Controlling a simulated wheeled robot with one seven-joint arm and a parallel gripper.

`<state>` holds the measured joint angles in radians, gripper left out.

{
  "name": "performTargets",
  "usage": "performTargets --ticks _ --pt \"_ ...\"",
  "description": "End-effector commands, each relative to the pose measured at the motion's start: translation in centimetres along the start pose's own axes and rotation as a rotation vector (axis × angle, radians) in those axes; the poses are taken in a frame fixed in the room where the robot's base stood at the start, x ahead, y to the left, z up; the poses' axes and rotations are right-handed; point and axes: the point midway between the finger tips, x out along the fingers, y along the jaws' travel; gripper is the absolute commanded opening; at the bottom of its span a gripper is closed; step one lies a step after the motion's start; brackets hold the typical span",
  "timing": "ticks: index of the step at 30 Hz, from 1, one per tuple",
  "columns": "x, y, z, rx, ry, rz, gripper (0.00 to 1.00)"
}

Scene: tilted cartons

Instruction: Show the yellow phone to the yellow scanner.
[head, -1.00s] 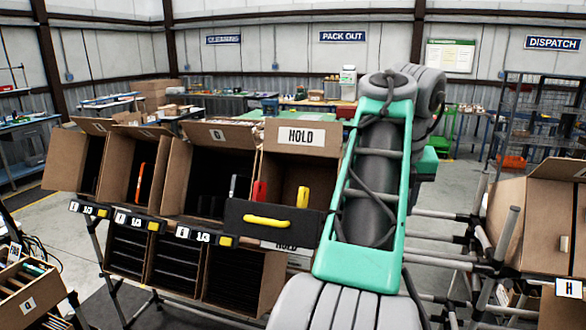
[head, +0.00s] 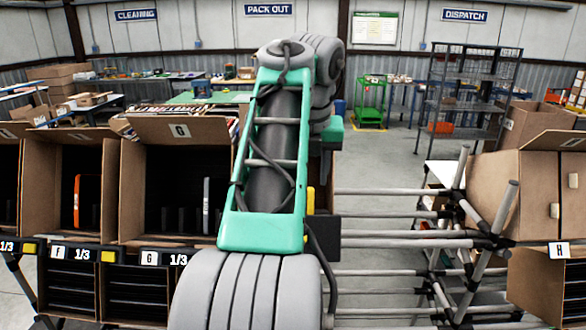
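A narrow yellow strip (head: 310,200) shows just right of my green arm link, above a dark panel edge (head: 322,230). It may be the yellow phone, but too little shows to be sure. My arm hides most of the HOLD carton and its front. My gripper is out of view. I cannot make out a yellow scanner.
Tilted cartons stand at left: one holds an orange item (head: 77,200), and carton G (head: 180,130) holds a grey item (head: 207,205). Label units with yellow blocks (head: 108,256) line their front. Grey rails (head: 400,230) lead right toward carton H (head: 538,285).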

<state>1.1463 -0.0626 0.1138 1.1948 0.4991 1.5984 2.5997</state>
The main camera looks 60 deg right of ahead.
Motion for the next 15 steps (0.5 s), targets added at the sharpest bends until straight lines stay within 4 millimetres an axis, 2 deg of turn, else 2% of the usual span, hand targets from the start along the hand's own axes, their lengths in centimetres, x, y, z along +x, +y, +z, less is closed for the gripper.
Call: performTargets --ticks 1,7,11,15 --pt "1.4 0.0 -0.2 0.001 0.003 0.0 0.39" --pt "5.4 -0.1 -0.3 0.002 0.002 -0.001 0.39" --pt "7.0 -0.1 -0.2 0.002 0.001 -0.001 0.39" --pt "7.3 0.0 -0.1 0.001 0.0 0.0 0.39"
